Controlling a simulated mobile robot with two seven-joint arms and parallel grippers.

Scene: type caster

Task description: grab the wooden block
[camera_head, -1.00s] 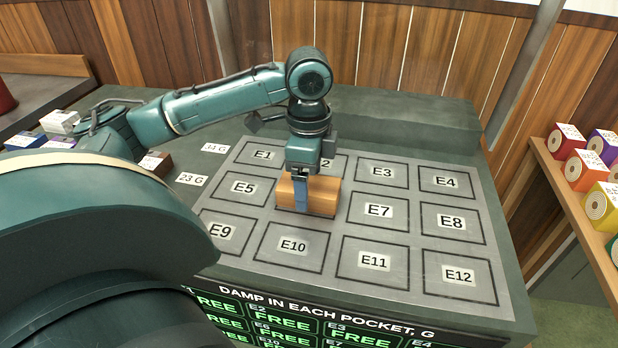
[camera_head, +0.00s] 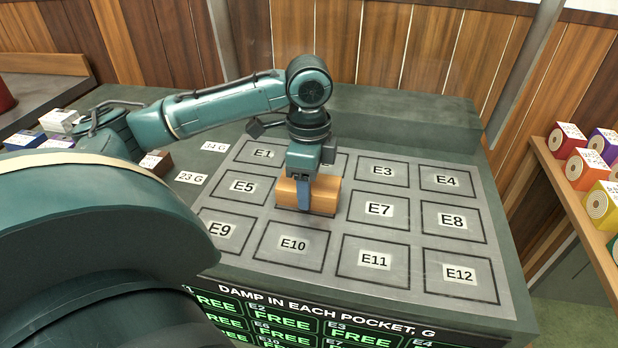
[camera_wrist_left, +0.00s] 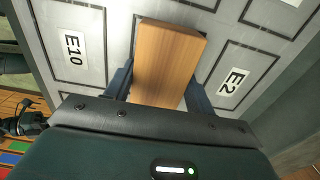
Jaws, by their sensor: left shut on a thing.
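The wooden block (camera_head: 325,195) is light orange-brown and sits at the E6 place on the grey grid plate, between E5 and E7, hiding that label. My left gripper (camera_head: 304,205) comes down on it from above, with one blue finger against its near face. In the left wrist view the block (camera_wrist_left: 168,58) lies between the two fingers, and my left gripper (camera_wrist_left: 160,88) is shut on it. Whether the block touches the plate is hard to tell. My right gripper is not in view.
The grid plate (camera_head: 335,222) has bare labelled pockets around the block. Small blocks (camera_head: 155,163) and paper weight labels (camera_head: 192,179) lie at the left. A wooden shelf (camera_head: 572,205) with coloured boxes stands at the right. A display panel (camera_head: 330,318) runs along the front.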

